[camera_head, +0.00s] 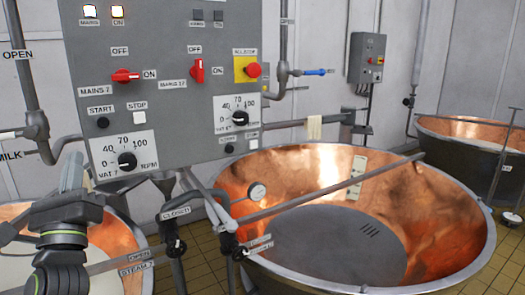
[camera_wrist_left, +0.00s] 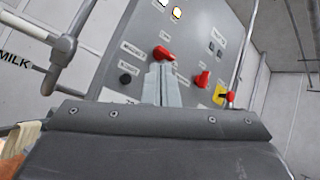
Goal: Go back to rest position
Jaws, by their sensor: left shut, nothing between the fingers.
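My left gripper (camera_head: 74,160) is in the lower left of the head view, its fingers pointing up in front of the control panel (camera_head: 180,30). In the left wrist view its two fingers (camera_wrist_left: 165,70) are together with nothing between them. A red switch (camera_wrist_left: 163,53) on the panel appears just beyond the fingertips; I cannot tell the exact gap. In the head view the MAINS 7 switch (camera_head: 125,76) is turned sideways towards ON, and the fingers are below and left of it, apart from it in the picture. My right gripper is not in view.
A large copper vat (camera_head: 300,168) stands at centre right, another (camera_head: 470,130) behind it at right, and one (camera_head: 112,230) partly behind my left arm. Pipes and valve handles (camera_head: 175,247) run below the panel. A pipe (camera_head: 25,80) runs along the left.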

